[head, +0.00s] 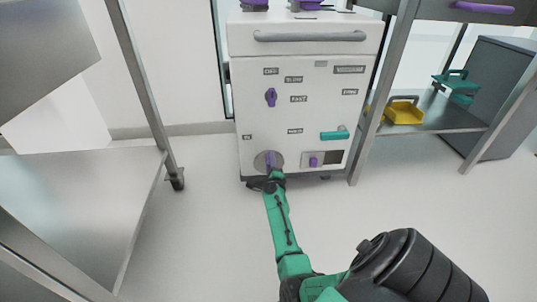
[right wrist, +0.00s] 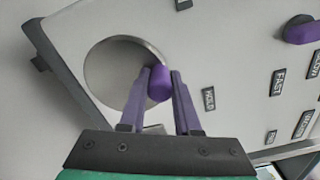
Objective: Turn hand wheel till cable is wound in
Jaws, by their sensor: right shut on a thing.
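The hand wheel (head: 260,161) is a round grey disc low on the front of the white cabinet (head: 310,120). It also shows in the right wrist view (right wrist: 108,75). A purple knob (right wrist: 160,84) stands at the wheel's edge. My right gripper (head: 271,166) is at the wheel, with its arm reaching up from below. In the right wrist view its purple fingers (right wrist: 160,76) are shut on the knob, one on each side. My left gripper is out of view. I cannot make out the cable clearly; something dark lies at the cabinet's foot beside my gripper.
The cabinet also has a purple switch (head: 270,97), a teal handle (head: 334,135) and a grey drawer bar (head: 310,36). A metal table (head: 75,200) stands at left. The floor between is clear.

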